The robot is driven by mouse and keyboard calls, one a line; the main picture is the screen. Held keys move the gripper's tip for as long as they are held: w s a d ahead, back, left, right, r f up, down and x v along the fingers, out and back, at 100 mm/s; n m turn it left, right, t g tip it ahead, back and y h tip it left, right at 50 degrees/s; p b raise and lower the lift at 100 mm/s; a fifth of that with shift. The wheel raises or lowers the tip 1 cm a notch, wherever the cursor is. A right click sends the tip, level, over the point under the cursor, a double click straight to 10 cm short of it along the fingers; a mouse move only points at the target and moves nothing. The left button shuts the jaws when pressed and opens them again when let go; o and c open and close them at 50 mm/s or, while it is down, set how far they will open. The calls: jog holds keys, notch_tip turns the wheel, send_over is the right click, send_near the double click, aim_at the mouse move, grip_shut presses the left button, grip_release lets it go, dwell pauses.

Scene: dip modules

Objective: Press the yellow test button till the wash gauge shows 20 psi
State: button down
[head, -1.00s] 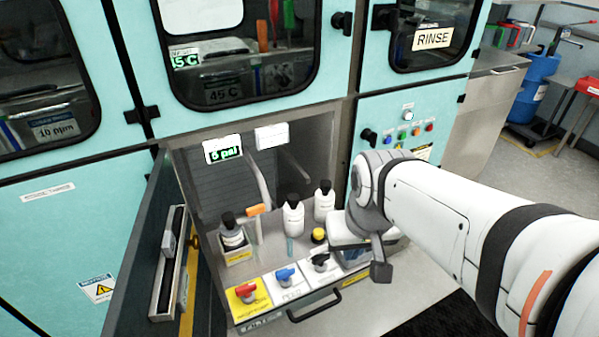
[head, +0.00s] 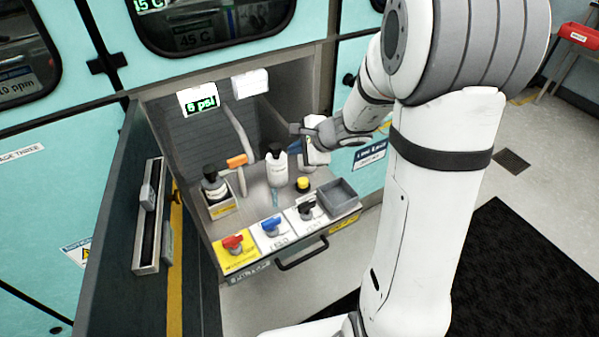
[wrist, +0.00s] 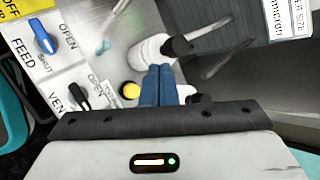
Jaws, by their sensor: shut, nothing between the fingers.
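The yellow test button (head: 303,184) stands on the bench among white bottles, a grey tray and valve handles. It also shows in the wrist view (wrist: 131,90), just left of my fingers. The wash gauge (head: 199,100) on the back wall shows green digits that look like 6 psi. My gripper (head: 294,147) is above and behind the button, near the bottles, and apart from the button. Its blue fingers (wrist: 158,70) are shut together with nothing between them. In the head view my gripper partly covers the right white bottle.
A white bottle (head: 277,168) stands close behind the button. Red (head: 233,243), blue (head: 271,226) and black (head: 307,210) valve handles line the front. A grey tray (head: 337,197) sits right of the button.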

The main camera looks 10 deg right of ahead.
aim_at(306, 182)
jog(key=w+d+f+m+t+h, duration=0.1)
jog(key=w+d+f+m, duration=0.2)
jog(key=f+m, duration=0.1)
jog(key=shift+w+d+f, duration=0.2)
jog(key=shift+d+f, duration=0.05)
jog(key=shift+f, duration=0.15)
notch_tip(306, 182, down, 8)
jog(key=b, duration=0.6)
jog(key=shift+b, duration=0.3)
jog(key=shift+f+b, duration=0.25)
jog(key=shift+b, duration=0.15)
jog(key=shift+f, duration=0.2)
dwell(1.2)
jog(key=shift+f+b, duration=0.2)
jog(key=shift+b, duration=0.45)
jog(key=shift+f+b, duration=0.65)
jog(key=shift+b, duration=0.15)
dwell(0.4)
jog(key=shift+r, duration=0.1)
jog(key=shift+r+p, duration=0.75)
jog(key=shift+r, duration=0.25)
